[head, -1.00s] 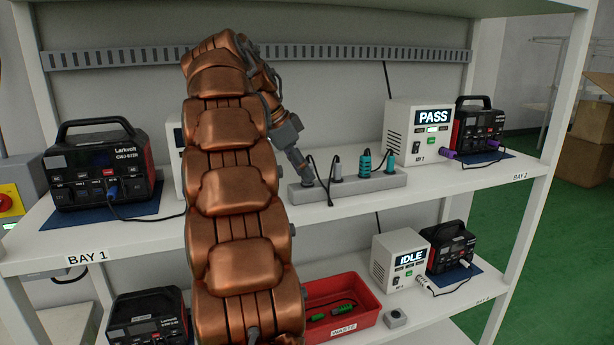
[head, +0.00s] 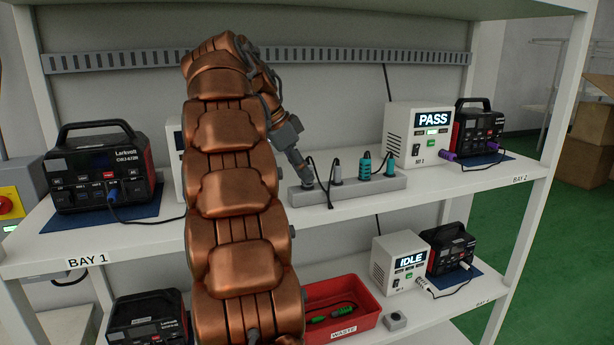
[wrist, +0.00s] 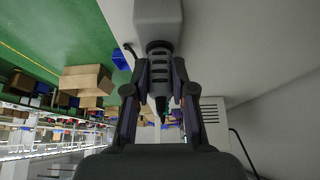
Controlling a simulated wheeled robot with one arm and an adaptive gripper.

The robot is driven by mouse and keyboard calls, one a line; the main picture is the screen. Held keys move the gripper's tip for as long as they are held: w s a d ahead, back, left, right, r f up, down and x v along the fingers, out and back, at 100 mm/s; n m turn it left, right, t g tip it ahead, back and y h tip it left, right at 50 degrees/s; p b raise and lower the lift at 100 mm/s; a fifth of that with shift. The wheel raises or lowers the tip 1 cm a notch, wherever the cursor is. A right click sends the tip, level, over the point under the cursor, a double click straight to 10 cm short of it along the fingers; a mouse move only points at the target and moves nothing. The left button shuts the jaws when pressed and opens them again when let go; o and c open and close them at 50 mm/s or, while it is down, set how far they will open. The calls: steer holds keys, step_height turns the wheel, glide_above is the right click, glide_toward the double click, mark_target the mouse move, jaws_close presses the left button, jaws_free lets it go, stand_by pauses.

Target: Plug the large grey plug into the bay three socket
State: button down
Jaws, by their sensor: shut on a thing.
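My gripper (head: 301,167) is at the left end of a grey power strip (head: 350,188) on the upper shelf. In the wrist view my gripper (wrist: 160,76) is shut around a ribbed grey plug (wrist: 160,64), which meets the end of the strip (wrist: 157,12). I cannot tell if this plug is fully seated in the strip. A second grey plug (head: 337,170) and two teal plugs (head: 365,165) stand upright in the strip further right. A black power station (head: 147,318) is partly visible at the lower left. The bay three label and socket are not visible.
A power station (head: 100,165) stands at bay 1. A tester reading PASS (head: 417,133) stands right of the strip, one reading IDLE (head: 399,262) below. A red waste bin (head: 366,322) holds green plugs. My arm hides the shelf middle.

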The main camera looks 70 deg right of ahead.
steer(key=shift+r+p, duration=2.7)
steer(key=shift+r, duration=0.15)
